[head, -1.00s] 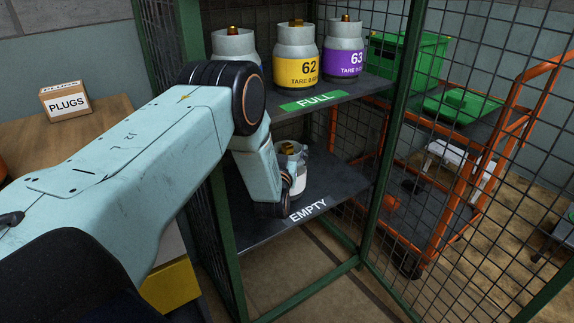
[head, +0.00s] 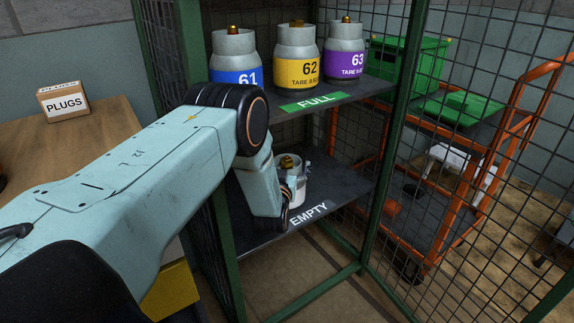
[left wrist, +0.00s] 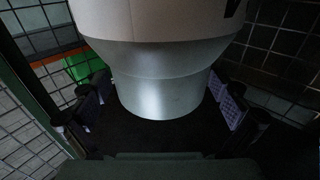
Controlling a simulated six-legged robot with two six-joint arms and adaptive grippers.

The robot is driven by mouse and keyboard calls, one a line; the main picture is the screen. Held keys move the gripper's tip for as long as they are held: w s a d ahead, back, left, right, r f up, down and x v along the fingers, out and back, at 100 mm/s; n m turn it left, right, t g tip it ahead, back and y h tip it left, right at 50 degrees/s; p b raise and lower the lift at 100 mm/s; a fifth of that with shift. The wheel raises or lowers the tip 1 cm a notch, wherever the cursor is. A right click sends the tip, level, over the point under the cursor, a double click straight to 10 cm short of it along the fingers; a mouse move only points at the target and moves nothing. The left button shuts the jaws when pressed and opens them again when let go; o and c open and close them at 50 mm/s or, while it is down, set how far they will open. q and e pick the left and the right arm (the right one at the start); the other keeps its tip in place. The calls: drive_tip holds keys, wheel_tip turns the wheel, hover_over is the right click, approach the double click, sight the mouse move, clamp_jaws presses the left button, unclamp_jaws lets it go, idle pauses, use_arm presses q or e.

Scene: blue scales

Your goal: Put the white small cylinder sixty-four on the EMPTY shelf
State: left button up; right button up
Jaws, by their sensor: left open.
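The white small cylinder (head: 295,183) with a brass valve on top is upright at the EMPTY shelf (head: 340,188), behind my left wrist, which hides its left side. Its number cannot be read. The wrist view shows the cylinder (left wrist: 165,60) close up, between the fingers of my left gripper (left wrist: 163,108). The fingers are apart, one on each side of it. In the head view most of this gripper is hidden by my own arm. My right gripper is not in view.
The FULL shelf (head: 362,88) above holds cylinders 61 (head: 236,62), 62 (head: 297,60) and 63 (head: 344,55). Green posts and mesh (head: 395,140) enclose the shelves. An orange cart (head: 455,215) stands to the right. A PLUGS box (head: 64,103) is on the wooden table at left.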

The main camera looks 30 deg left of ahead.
use_arm(q)
drive_tip(key=shift+r, duration=0.2)
drive_tip(key=p+v, duration=0.4)
drive_tip(key=v, duration=0.8)
drive_tip(key=shift+s+f, duration=0.1)
drive_tip(key=shift+f, duration=0.05)
